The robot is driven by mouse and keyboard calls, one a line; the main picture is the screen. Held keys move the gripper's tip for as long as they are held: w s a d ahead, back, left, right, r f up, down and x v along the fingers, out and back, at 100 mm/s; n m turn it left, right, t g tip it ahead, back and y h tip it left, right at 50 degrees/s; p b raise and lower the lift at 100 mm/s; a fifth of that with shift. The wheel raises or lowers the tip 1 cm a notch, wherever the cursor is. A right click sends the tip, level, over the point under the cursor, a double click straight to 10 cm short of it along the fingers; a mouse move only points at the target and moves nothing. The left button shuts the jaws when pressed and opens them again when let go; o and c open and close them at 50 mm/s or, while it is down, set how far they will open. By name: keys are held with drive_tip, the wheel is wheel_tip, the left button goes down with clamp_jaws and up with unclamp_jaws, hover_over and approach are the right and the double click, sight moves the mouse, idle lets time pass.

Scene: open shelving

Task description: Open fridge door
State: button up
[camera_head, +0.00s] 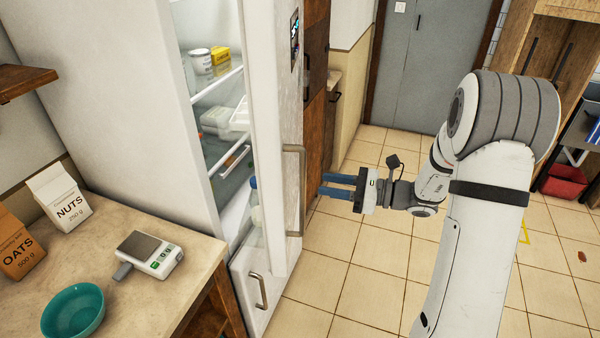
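The white fridge (130,90) stands left of centre. Its upper door (273,120) is swung partly open, and lit shelves with tubs and boxes show through the gap. A long metal handle (299,190) runs down the door's outer face. The lower drawer front (266,283) has its own handle (258,291) and looks closed. My gripper (325,185) is just right of the door handle, with blue fingers pointing left toward it. The two fingers look apart with nothing between them. Whether a fingertip touches the handle or door is not clear.
A counter (100,225) at left holds a nuts carton (60,197), an oats carton (18,245), a kitchen scale (148,255) and a teal bowl (73,309). Open tiled floor (350,285) lies right of the fridge. Wooden cabinets (316,80) stand behind the door.

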sight(303, 177)
drive_tip(key=shift+m+t, duration=0.3)
drive_tip(key=x, duration=0.2)
drive_tip(key=p+x, duration=0.1)
drive_tip(key=x, duration=0.2)
drive_tip(key=p+x, duration=0.1)
drive_tip(key=x, duration=0.1)
drive_tip(key=shift+w+a, duration=0.25)
drive_tip(key=shift+w, duration=0.15)
drive_tip(key=shift+c, duration=0.4)
drive_tip(key=shift+r, duration=0.1)
clamp_jaws()
